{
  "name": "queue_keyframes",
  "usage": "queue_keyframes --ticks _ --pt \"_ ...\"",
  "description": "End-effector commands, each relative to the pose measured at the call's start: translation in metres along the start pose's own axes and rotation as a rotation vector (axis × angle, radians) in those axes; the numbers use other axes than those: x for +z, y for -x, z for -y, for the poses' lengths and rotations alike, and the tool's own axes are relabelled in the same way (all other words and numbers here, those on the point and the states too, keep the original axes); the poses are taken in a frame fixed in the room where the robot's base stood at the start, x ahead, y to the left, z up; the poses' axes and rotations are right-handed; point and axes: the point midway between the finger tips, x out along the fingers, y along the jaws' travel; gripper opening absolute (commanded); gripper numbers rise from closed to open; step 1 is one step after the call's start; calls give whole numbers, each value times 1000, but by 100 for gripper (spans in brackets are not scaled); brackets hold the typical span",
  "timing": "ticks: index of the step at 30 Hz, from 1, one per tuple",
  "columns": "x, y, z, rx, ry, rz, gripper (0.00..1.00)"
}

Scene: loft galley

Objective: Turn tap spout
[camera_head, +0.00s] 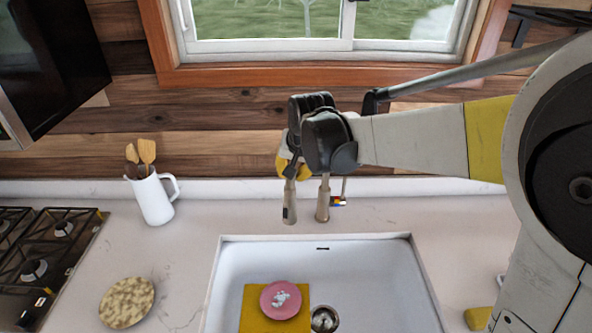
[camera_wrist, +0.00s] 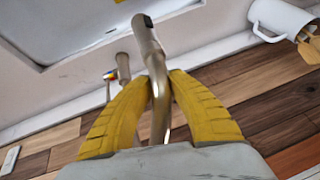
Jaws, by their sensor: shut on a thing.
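The tap spout (camera_wrist: 155,75) is a brushed metal tube with a dark tip. In the wrist view it runs up between the two yellow fingers of my gripper (camera_wrist: 162,88), which are closed around it. In the head view the spout (camera_head: 290,203) hangs down over the back left of the sink, and my gripper (camera_head: 289,166) is behind the dark wrist joint, mostly hidden. The tap body (camera_head: 323,199) stands just right of the spout, behind the sink; its top is hidden by my arm.
The white sink (camera_head: 232,262) holds a yellow mat or board (camera_head: 256,316) with a pink plate (camera_head: 271,301). A white jug (camera_head: 153,199) with wooden utensils and a speckled plate (camera_head: 126,303) stand left. A gas hob (camera_head: 45,250) is far left. A window (camera_head: 320,18) is behind.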

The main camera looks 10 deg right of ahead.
Motion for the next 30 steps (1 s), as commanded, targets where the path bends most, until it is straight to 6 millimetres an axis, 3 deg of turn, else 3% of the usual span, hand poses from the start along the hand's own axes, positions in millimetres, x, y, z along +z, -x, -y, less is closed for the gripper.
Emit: queue_keyframes --ticks 11,12,14,15,25,30 --pt "0 0 3 -5 0 1 0" --pt "0 0 3 -5 0 1 23" --pt "0 0 3 -5 0 1 41" --pt "0 0 3 -4 0 1 44" --pt "0 3 2 -3 -1 0 44" --pt "0 28 2 -3 0 0 44"
